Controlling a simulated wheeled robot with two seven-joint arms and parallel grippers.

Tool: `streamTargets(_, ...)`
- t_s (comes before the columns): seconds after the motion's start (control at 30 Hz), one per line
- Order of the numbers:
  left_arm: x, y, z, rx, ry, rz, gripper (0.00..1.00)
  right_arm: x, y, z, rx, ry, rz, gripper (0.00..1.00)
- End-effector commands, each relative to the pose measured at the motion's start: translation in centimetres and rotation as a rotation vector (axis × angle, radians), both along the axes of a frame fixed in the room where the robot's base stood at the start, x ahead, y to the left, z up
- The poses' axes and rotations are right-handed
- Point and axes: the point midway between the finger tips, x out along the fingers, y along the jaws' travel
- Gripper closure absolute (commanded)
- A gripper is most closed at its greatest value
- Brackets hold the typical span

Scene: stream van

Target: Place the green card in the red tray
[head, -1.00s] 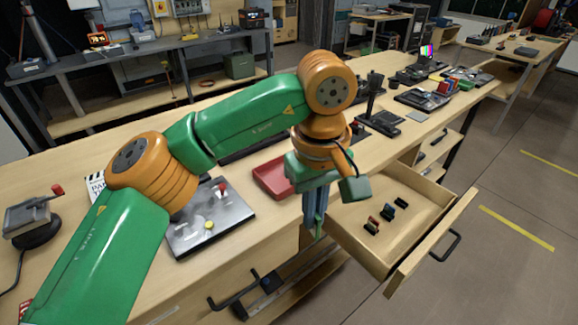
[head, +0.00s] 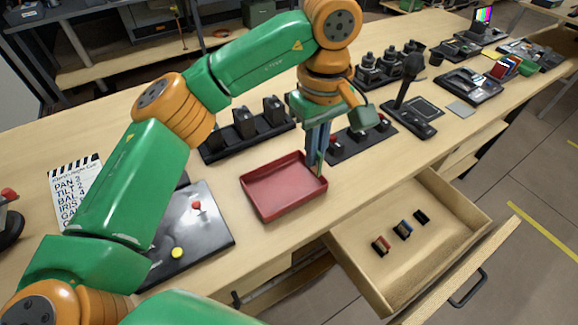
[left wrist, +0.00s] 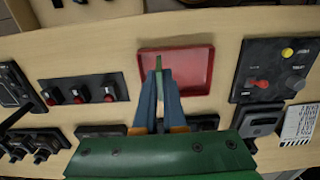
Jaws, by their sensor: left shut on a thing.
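My left gripper (head: 318,168) points down at the right end of the red tray (head: 272,197), on the wooden bench. It is shut on the green card (head: 320,164), a thin green edge between the fingertips. In the left wrist view the green card (left wrist: 159,63) shows at the fingertips, in front of the red tray (left wrist: 196,68). The tray is shallow and looks empty. Whether the card touches the tray is hard to tell. My right gripper is not in view.
An open drawer (head: 345,247) juts out at the right of the tray, with several small cards inside. A black control panel (head: 195,228) lies left of the tray. Black racks (head: 245,135) stand behind it, and a black stalked device (head: 408,85) stands to the right.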

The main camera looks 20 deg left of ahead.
Motion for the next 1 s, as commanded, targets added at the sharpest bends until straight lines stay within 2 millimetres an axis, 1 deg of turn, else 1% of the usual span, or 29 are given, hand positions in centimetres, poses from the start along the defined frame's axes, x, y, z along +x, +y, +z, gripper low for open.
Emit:
streamTargets(0.03,0.3,1.5,-1.1,-0.001,0.007,0.005,1.00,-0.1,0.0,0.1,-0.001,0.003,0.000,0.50)
streamTargets(0.1,0.7,2.8,-3.1,0.000,0.006,0.004,1.00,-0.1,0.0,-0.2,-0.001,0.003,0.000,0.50)
streamTargets(0.13,0.8,3.3,-3.7,-0.002,0.006,0.002,1.00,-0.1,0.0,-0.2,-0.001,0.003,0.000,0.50)
streamTargets(0.2,1.1,4.2,-4.7,0.001,0.004,0.003,1.00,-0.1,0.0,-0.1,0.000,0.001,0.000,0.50)
streamTargets(0.27,1.3,4.8,-5.2,0.001,0.003,0.002,1.00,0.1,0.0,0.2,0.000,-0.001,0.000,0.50)
streamTargets(0.37,1.5,5.7,-6.5,0.002,0.005,0.000,1.00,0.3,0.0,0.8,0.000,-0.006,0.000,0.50)
streamTargets(0.43,1.5,5.5,-7.7,0.002,0.005,-0.002,1.00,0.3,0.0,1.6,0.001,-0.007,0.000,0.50)
streamTargets(0.53,1.5,5.5,-9.0,0.001,0.002,-0.002,1.00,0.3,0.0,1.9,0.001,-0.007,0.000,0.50)
streamTargets(0.77,1.6,5.5,-9.3,0.001,-0.001,-0.002,1.00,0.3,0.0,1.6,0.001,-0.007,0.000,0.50)
streamTargets(0.87,1.6,5.5,-9.8,0.001,-0.001,-0.002,1.00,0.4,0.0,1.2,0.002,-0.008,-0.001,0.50)
streamTargets(0.9,1.6,5.5,-9.6,0.001,-0.001,-0.002,0.82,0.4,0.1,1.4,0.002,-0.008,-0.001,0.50)
streamTargets(0.97,1.6,5.5,-9.5,0.001,-0.001,-0.002,0.65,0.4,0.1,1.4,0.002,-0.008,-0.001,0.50)
streamTargets(1.0,1.6,5.5,-9.5,0.001,-0.001,-0.001,0.62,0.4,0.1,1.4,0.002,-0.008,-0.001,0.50)
